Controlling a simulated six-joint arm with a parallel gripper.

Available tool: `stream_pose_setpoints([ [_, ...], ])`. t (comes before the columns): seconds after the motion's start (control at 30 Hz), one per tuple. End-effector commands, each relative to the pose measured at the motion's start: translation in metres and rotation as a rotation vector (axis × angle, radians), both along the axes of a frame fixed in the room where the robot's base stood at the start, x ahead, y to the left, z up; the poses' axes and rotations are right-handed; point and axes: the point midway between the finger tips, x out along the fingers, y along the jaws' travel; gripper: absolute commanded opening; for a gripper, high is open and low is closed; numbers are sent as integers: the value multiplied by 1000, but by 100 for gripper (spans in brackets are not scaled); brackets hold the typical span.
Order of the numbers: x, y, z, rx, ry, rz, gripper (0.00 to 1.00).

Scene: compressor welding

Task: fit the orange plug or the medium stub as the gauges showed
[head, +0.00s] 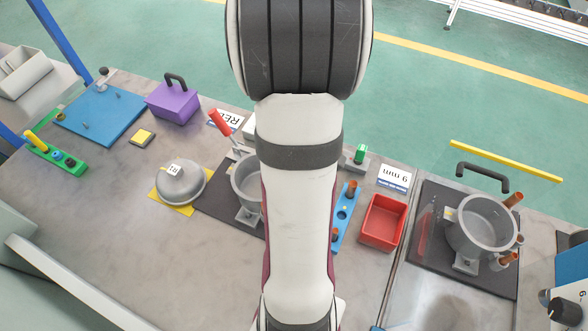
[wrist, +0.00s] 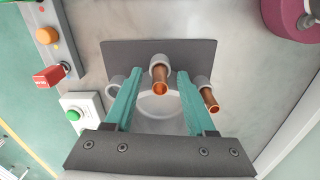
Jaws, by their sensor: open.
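In the wrist view my gripper (wrist: 160,76) is open, its two teal fingers reaching over a pale pot (wrist: 160,110). A copper stub (wrist: 160,86) stands in a grey socket between the fingers, apart from both. A second copper stub (wrist: 209,99) sits in a socket just right of the right finger. A grey socket (wrist: 114,84) by the left finger shows no copper. In the head view my arm hides my gripper's surroundings. A blue rack (head: 343,213) there holds copper pieces; I cannot tell their sizes. I cannot identify an orange plug.
A grey lid (head: 181,184) lies at left.

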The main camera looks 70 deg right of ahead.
Motion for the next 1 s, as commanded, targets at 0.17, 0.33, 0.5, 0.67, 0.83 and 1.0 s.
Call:
stream_pose_setpoints([
  [0.17,1,-2,41,-8,-4,0,55],
  [0.33,1,-2,95,-8,-4,0,55],
  [0.5,0,-1,135,-5,-2,0,55],
  [0.67,0,0,150,-2,-1,0,55],
  [0.83,0,0,152,-1,0,0,55],
  [1.0,0,0,151,0,0,0,55],
])
